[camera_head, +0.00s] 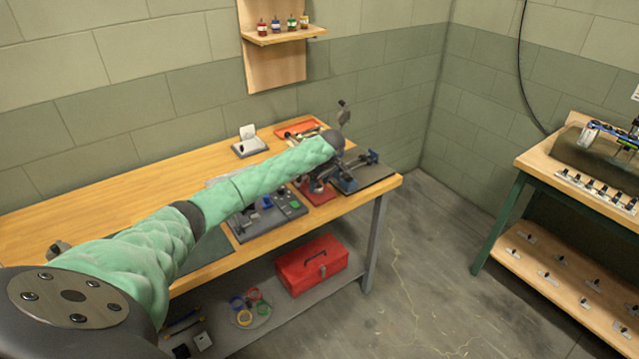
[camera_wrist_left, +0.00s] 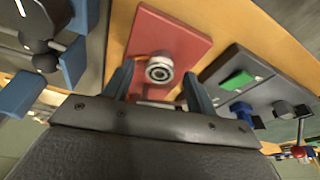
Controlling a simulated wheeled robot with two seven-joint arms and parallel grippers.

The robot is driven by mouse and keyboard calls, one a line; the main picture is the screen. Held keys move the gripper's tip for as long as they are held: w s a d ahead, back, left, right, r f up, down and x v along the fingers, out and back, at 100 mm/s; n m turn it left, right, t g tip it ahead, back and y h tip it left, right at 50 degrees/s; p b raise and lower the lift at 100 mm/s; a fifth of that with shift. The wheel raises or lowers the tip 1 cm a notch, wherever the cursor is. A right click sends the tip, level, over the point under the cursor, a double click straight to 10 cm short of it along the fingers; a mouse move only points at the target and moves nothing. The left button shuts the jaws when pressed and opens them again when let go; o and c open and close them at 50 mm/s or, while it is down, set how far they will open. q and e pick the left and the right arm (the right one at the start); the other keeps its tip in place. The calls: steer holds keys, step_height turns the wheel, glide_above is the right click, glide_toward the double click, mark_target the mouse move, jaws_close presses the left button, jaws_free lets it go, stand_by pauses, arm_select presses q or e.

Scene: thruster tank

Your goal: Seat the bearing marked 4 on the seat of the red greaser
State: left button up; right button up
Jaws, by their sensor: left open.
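My left gripper (camera_head: 317,184) points down over a red base plate (camera_head: 320,196) near the bench's right end. In the left wrist view its fingers (camera_wrist_left: 157,88) are open, one on each side of a round metal part (camera_wrist_left: 159,69) with a dark centre. This part stands on the red plate (camera_wrist_left: 174,37), which I take for the red greaser. I cannot tell whether the round part is a bearing or the bare seat. No number 4 is readable anywhere. The left arm hides part of the plate in the head view. My right gripper is not in view.
A blue-jawed device (camera_head: 345,183) stands close right of the red plate. A dark tray (camera_head: 268,226) with green and blue parts lies to its left. A red toolbox (camera_head: 311,265) and coloured rings sit on the lower shelf. Another bench (camera_head: 530,163) stands at right, beyond open floor.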

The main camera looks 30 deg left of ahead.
arm_select(q)
steer(key=shift+d+r, duration=0.1)
steer(key=shift+r, duration=0.15)
steer(key=shift+b+v, duration=0.7)
steer(key=shift+v, duration=0.35)
steer(key=shift+b+v, duration=0.75)
steer(key=shift+v, duration=1.8)
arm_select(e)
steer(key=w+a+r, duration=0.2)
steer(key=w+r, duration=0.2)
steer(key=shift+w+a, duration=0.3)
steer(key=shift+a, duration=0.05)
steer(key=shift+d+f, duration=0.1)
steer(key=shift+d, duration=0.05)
